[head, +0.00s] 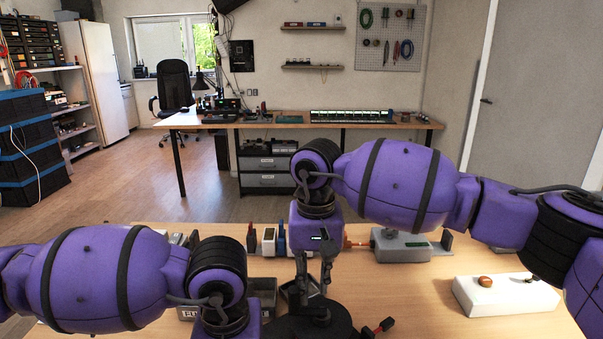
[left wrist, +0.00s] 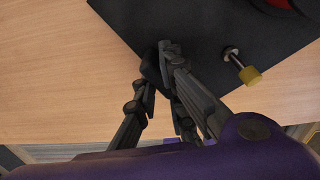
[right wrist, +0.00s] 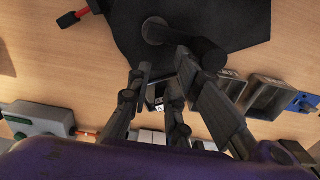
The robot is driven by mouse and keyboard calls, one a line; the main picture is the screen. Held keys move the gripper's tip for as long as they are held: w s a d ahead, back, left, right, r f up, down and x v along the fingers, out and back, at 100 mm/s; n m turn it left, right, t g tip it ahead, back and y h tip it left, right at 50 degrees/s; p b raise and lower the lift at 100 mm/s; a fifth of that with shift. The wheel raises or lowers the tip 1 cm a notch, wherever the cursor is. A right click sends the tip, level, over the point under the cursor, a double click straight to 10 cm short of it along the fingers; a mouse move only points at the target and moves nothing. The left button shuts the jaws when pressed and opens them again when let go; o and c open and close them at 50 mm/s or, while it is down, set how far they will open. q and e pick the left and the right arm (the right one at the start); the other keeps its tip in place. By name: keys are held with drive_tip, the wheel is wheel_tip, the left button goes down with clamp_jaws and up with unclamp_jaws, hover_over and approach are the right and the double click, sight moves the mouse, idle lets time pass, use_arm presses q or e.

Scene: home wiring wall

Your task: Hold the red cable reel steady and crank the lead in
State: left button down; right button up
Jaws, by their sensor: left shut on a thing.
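The cable reel's black base (left wrist: 210,30) lies on the table, with a strip of red reel (left wrist: 285,4) at the top right edge of the left wrist view. My left gripper (left wrist: 164,58) is shut on a dark part at the base's edge; the head view hides this behind my arm. A brass-coloured knob (left wrist: 248,75) stands on the base to its right. In the right wrist view, a dark crank (right wrist: 157,32) with a dark grip (right wrist: 208,52) lies over a black round top. My right gripper (right wrist: 162,66) is open, its fingers just short of the grip. The lead is not identifiable.
A grey box (head: 402,246) and a white block (head: 505,296) with a brown knob stand right on the wooden table. Grey trays (head: 262,290) stand left. Bare wood lies front right.

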sight(294, 302)
wheel_tip(294, 302, up, 12)
idle(0.7)
drive_tip(key=shift+o, duration=1.6)
drive_tip(key=s+a+f, duration=0.3)
drive_tip(key=s, duration=0.2)
drive_tip(key=shift+s+a, duration=0.2)
drive_tip(key=shift+a, duration=0.15)
drive_tip(key=shift+f, duration=4.5)
clamp_jaws()
